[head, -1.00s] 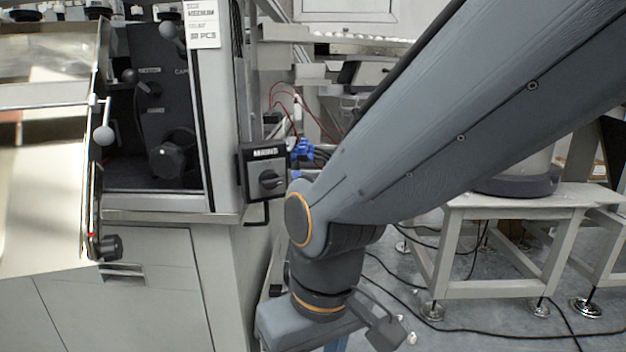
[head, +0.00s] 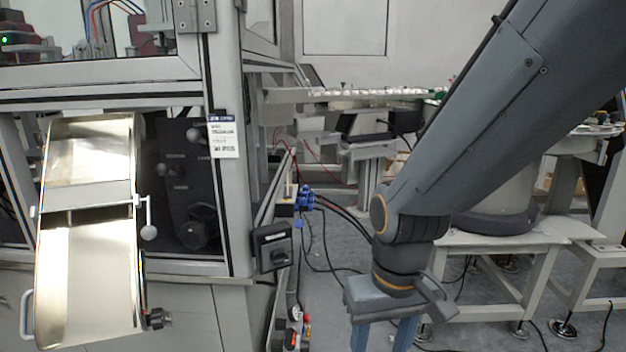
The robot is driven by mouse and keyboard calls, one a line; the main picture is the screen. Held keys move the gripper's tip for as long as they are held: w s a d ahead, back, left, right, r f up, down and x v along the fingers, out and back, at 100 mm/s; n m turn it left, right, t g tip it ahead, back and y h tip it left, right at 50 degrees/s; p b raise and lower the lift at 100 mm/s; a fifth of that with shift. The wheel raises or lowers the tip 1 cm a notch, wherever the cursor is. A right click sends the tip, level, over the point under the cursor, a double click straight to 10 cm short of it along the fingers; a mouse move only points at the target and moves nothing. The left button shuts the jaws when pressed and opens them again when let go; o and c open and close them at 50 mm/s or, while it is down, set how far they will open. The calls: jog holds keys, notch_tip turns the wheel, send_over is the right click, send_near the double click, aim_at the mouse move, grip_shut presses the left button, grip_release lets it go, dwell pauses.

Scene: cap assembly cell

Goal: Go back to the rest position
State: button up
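My gripper (head: 385,340) hangs at the lower right of the middle in the head view, at the end of my grey-blue arm. Its two blue fingers point down and stand apart, with grey floor showing between their upper parts. The fingertips are cut off by the bottom edge. I see nothing between the visible parts of the fingers. The gripper is in the open space to the right of the machine cabinet and left of a white stand.
A metal chute (head: 90,260) with a handle fronts the machine cabinet at left. A dark switch box (head: 272,247) sticks out from the cabinet's corner. A white stand (head: 510,232) is at right, with black cables on the floor.

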jog(key=s+d+r+m+p, duration=0.2)
jog(key=d+r+p, duration=0.6)
jog(key=r+p, duration=0.2)
jog(key=shift+d+m+h+p, duration=0.3)
jog(key=shift+d+p, duration=0.1)
jog(key=shift+p, duration=0.15)
